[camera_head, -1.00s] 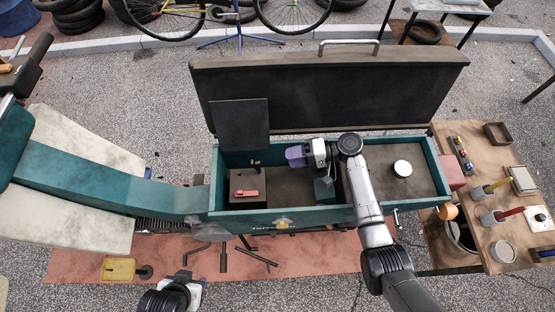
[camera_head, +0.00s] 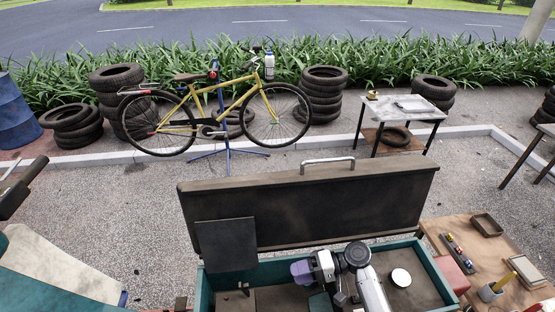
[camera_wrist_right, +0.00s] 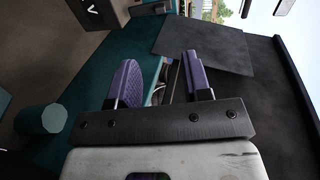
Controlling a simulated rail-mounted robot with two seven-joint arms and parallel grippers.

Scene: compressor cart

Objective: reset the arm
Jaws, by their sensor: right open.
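My right gripper (camera_head: 302,270) is over the open teal box of the compressor cart (camera_head: 203,290), with its arm coming in from below. In the right wrist view its two purple-padded fingers (camera_wrist_right: 160,78) stand apart with nothing held between them. The box's raised dark lid (camera_head: 330,208) stands up behind the gripper. In the right wrist view a dark panel (camera_wrist_right: 208,48) and a teal wall of the box lie beyond the fingers. My left gripper is out of view.
A round white piece (camera_head: 401,278) lies in the box's right part. A wooden table (camera_head: 490,250) with a small tray (camera_head: 486,225) stands at the right. Behind are a yellow bicycle (camera_head: 225,103) on a stand, tyre stacks (camera_head: 322,95) and a white-topped table (camera_head: 405,108). Open gravel lies between.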

